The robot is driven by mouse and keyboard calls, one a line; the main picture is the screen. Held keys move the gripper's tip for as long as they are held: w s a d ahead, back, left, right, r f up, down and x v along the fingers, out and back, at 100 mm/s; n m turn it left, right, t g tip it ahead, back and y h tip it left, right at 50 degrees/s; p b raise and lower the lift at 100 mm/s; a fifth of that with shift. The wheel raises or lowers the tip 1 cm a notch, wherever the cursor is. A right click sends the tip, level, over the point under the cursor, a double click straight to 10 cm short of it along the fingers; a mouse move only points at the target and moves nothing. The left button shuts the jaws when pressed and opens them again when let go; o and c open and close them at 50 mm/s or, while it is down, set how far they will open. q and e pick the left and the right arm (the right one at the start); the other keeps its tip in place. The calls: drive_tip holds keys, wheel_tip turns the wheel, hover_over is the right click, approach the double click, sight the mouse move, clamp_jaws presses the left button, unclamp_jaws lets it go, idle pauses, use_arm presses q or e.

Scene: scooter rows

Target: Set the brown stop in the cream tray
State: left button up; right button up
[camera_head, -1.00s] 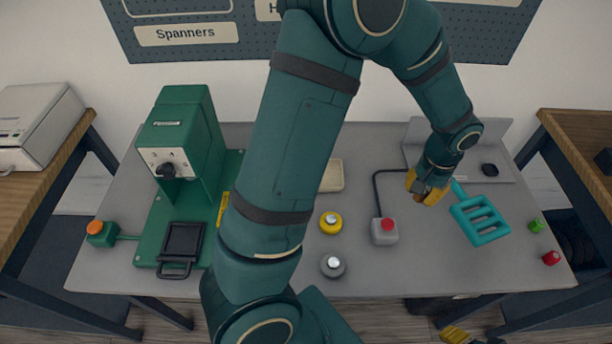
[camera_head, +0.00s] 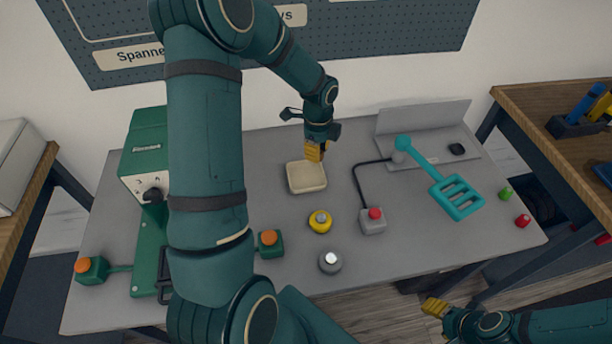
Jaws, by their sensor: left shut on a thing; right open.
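The cream tray (camera_head: 307,188) is a small shallow square dish on the grey table, near the middle. It looks empty from here. My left gripper (camera_head: 314,152) has yellow fingers and points down over the tray's far edge. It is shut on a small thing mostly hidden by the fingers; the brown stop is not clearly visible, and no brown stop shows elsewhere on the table. I cannot tell how high the fingers are above the tray. My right gripper (camera_head: 435,307) is open and empty at the bottom, in front of the table's front edge.
A yellow knob (camera_head: 320,222) and a grey knob (camera_head: 330,262) stand in front of the tray. A grey box with a red button (camera_head: 372,221) and a teal slotted paddle (camera_head: 455,197) are to the right. The green machine (camera_head: 147,160) is partly hidden by my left arm.

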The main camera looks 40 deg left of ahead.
sight(306, 178)
use_arm(q)
drive_tip(key=a+m, duration=0.2)
drive_tip(key=s+a+f, duration=0.1)
drive_tip(key=shift+a+m, duration=0.15)
drive_tip(key=shift+m, duration=0.25)
wheel_tip(306, 178, down, 10)
drive_tip(key=shift+r+b, duration=0.25)
drive_tip(key=shift+b, duration=0.35)
drive_tip(key=shift+r, duration=0.1)
drive_tip(key=o, duration=0.8)
drive_tip(key=shift+f, duration=0.2)
drive_tip(key=shift+o, duration=0.2)
drive_tip(key=shift+r, duration=0.1)
